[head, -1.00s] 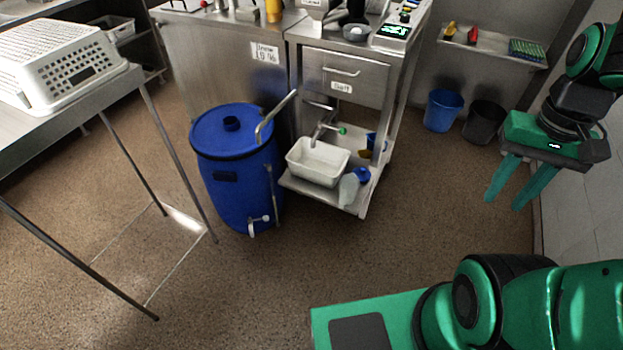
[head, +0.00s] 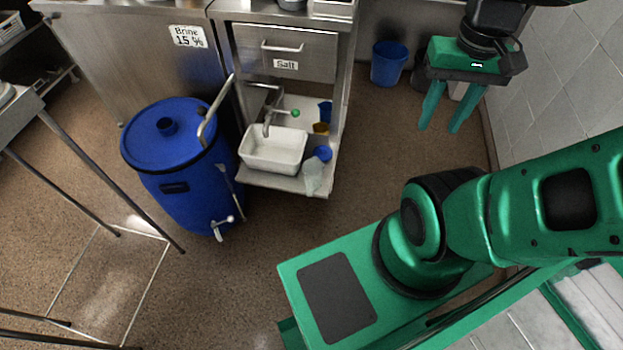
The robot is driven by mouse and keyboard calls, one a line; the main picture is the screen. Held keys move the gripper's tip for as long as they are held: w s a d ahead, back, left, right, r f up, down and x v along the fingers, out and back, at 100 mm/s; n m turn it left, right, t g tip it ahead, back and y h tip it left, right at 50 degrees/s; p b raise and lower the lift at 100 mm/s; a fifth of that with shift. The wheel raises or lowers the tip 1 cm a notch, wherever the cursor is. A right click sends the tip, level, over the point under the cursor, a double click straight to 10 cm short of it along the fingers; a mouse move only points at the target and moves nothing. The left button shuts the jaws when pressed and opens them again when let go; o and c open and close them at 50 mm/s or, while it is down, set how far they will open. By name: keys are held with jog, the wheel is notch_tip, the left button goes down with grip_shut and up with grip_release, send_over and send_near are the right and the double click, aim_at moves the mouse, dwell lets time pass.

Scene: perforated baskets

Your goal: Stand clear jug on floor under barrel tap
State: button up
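The blue barrel (head: 165,140) stands on the floor at the left, with its lid on. Its white tap (head: 222,226) sticks out low on the front, just above the floor. A pale, see-through jug (head: 312,180) stands at the front right corner of the steel unit's low shelf; a blue part, perhaps its lid, shows at its top. My gripper (head: 440,128) hangs at the upper right, its two green fingers apart with nothing between them. It is well to the right of the jug and not touching it.
A white tub (head: 273,150) sits on the low shelf beside the jug, under a sink tap. A blue bucket (head: 389,64) stands at the back. A tiled wall (head: 560,80) bounds the right. A steel table stands at left. Floor in front of the barrel is clear.

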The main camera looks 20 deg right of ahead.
jog(key=w+a+f+n, duration=0.1)
jog(key=w+f+n, duration=0.5)
jog(key=w+n, duration=0.4)
jog(key=n, duration=2.5)
send_over(308, 184)
notch_tip(308, 184, down, 33)
jog(key=shift+f, duration=0.2)
jog(key=shift+a+f, duration=0.1)
jog(key=shift+f, duration=0.25)
notch_tip(308, 184, down, 5)
jog(key=shift+r, duration=0.1)
jog(key=shift+s+f, duration=0.2)
jog(key=shift+f, duration=0.95)
jog(key=shift+s+f, duration=0.2)
jog(key=shift+f, duration=1.45)
